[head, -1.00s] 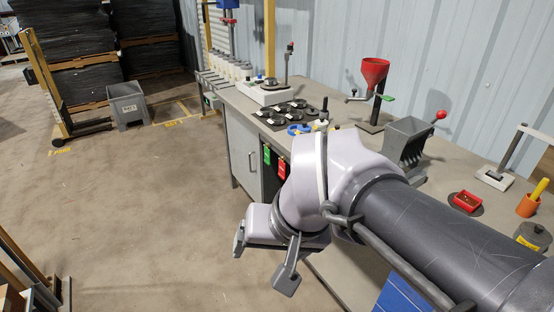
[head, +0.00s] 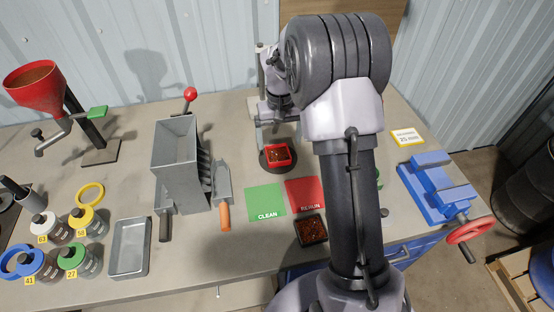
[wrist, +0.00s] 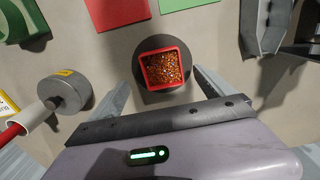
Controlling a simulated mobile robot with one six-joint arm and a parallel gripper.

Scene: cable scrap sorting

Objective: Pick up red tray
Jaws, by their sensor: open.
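The small red tray (head: 279,163) holds copper-coloured granules and sits on a dark round disc (head: 264,167) towards the back of the bench. In the wrist view the red tray (wrist: 167,89) is ahead of my gripper, between the lines of the two fingers. My gripper (head: 276,132) is open and empty, just behind the tray in the head view; its fingers also show in the wrist view (wrist: 163,84), one on each side. I cannot tell the exact height of the fingertips above the tray. My arm hides part of the bench to the right.
A green CLEAN mat (head: 265,202) and a red RERUN mat (head: 304,190) lie in front of the tray. A dark tray of granules (head: 323,239) is near the front edge. A grey hopper machine (head: 181,175) stands left, a blue vise (head: 430,190) right. A grey cylinder (wrist: 63,93) is nearby.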

